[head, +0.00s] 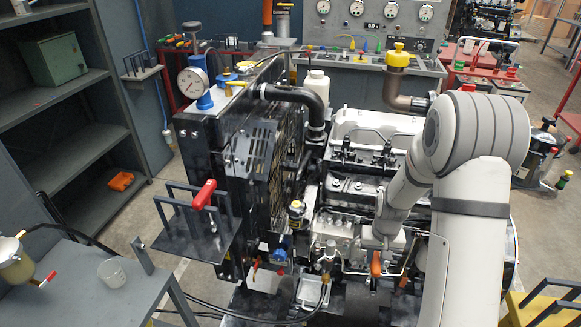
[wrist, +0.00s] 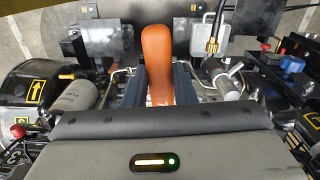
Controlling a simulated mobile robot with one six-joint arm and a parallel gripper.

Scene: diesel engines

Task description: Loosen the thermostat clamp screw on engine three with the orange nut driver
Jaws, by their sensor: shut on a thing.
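The orange nut driver's handle (wrist: 157,55) stands between the two dark fingers of my gripper (wrist: 158,88) in the wrist view, and the gripper is shut on it. In the head view my gripper (head: 383,237) points down at the near side of the engine (head: 352,185), with the orange handle (head: 376,263) just below it. The driver's tip is hidden. A black upper hose (head: 290,94) bends down from the radiator to the engine. I cannot make out the thermostat clamp screw.
A rack (head: 190,199) with a red-handled tool stands left of the engine. A grey bench (head: 90,290) with a clear cup (head: 112,272) is at the lower left. A yellow-capped pipe (head: 396,70) rises behind the engine. Pipes and fittings crowd around my gripper.

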